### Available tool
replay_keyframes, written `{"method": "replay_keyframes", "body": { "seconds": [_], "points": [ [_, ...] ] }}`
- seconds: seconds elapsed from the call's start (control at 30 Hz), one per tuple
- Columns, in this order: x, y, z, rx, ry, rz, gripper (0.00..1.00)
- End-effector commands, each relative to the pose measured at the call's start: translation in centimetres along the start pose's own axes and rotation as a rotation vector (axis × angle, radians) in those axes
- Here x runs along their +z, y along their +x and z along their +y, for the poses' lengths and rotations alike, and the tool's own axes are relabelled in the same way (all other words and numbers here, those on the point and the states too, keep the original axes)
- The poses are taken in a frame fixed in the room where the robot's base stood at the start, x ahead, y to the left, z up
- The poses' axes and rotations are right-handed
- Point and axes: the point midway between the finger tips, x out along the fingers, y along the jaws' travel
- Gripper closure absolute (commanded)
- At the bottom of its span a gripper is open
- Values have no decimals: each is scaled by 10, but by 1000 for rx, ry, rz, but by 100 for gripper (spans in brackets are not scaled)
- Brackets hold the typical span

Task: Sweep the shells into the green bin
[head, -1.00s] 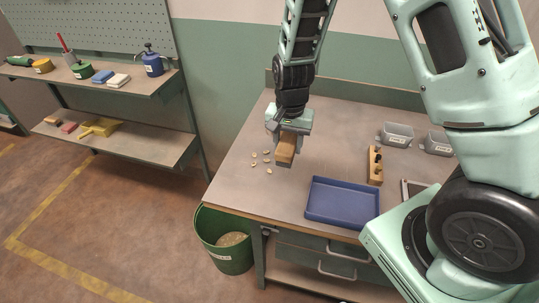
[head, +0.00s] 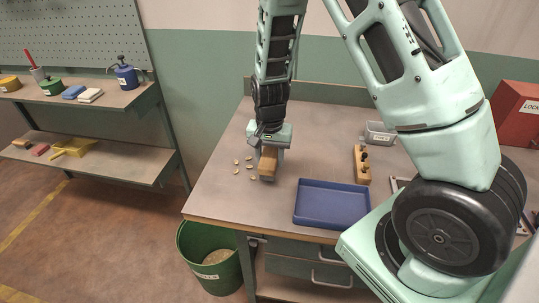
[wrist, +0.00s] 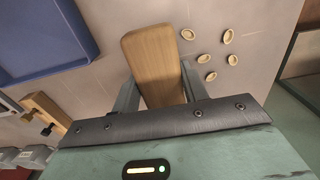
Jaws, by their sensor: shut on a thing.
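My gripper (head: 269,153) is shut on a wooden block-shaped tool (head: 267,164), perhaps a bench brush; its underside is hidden. The tool also shows between my fingers in the wrist view (wrist: 155,60). It is low over the workbench, and I cannot tell whether it touches the top. Several small tan shells (head: 237,171) lie loose on the bench just left of the tool, apart from it; they also show in the wrist view (wrist: 211,76). The green bin (head: 226,276) stands on the floor below the bench's left front corner, open, with pale stuff inside.
A blue tray (head: 331,204) lies on the workbench (head: 215,200) right of the tool. Behind it are a wooden block with dark knobs (head: 361,165) and a clear container (head: 380,133). A red box (head: 517,113) is at the right. Shelves (head: 95,165) stand at the left.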

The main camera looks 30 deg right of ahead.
Motion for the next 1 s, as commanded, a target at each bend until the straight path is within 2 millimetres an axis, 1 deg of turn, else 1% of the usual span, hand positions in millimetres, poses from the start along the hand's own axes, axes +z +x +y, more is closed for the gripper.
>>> {"method": "replay_keyframes", "body": {
  "seconds": [0.03, 0.13, 0.57, 1.0],
  "points": [
    [0, 7, 0, 0, 0, 0, 75],
    [0, 10, 0, -1, 0, 1, 75],
    [0, 11, 0, -1, 0, 1, 75],
    [0, 17, 0, -1, 0, 1, 75]
  ]
}}
